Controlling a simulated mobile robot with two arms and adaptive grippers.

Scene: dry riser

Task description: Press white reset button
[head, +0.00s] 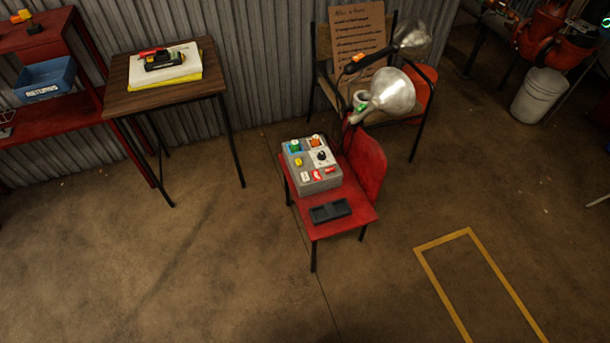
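A grey control box (318,184) sits on the seat of a red chair (350,217). Its top carries a green control on a blue plate (295,147), an orange control (316,142), a black knob on a white plate (322,157) and a yellow button (298,161). Along its near edge are a small white piece (305,177) and red-and-white pieces (317,175). The white piece may be the white reset button, but it is too small to be sure. Neither of my grippers is in view.
A black tray-like block (330,211) lies on the chair seat. Lamps with metal shades (392,91) stand behind the chair. A wooden table (130,101) is at left, a red shelf with a blue bin (45,80) beyond. The floor in front is clear, with yellow tape (442,240).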

